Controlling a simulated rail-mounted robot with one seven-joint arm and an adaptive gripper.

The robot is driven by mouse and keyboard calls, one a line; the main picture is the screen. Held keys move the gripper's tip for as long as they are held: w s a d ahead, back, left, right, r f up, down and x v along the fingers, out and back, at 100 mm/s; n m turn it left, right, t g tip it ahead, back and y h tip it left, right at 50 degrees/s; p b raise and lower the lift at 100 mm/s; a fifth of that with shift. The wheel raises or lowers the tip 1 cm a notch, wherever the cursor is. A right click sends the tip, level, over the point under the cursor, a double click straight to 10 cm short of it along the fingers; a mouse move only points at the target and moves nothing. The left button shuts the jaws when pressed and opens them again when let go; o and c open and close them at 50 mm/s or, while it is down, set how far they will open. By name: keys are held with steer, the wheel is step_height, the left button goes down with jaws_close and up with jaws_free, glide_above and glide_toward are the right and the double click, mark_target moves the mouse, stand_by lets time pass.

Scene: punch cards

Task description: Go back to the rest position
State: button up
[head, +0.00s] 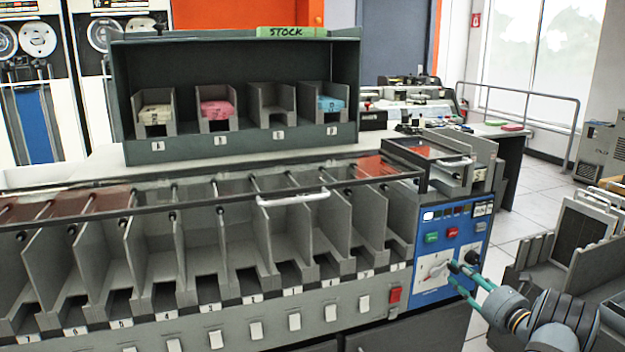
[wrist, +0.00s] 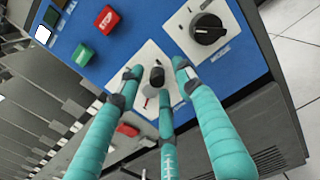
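My gripper (head: 462,270) is at the right end of the card sorter, in front of its blue control panel (head: 425,291). In the wrist view its teal fingers (wrist: 155,88) are spread apart with nothing between them in their grasp. A black knob (wrist: 157,76) on a white plate shows between the fingertips. I cannot tell whether any fingertip touches it. A second black knob (wrist: 208,29) on its own white plate sits beyond the fingers. In the head view the fingertips partly cover the panel's dials, and the white dial plate (head: 433,268) shows to their left.
The sorter's row of empty grey pockets (head: 245,240) extends left. A dark STOCK shelf (head: 240,72) behind holds card trays. A grey rack (head: 578,250) stands at the right, close to my arm. Open tiled floor (head: 520,215) lies beyond the sorter's right end.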

steer(key=shift+s, duration=0.5)
steer(key=shift+w, duration=0.1)
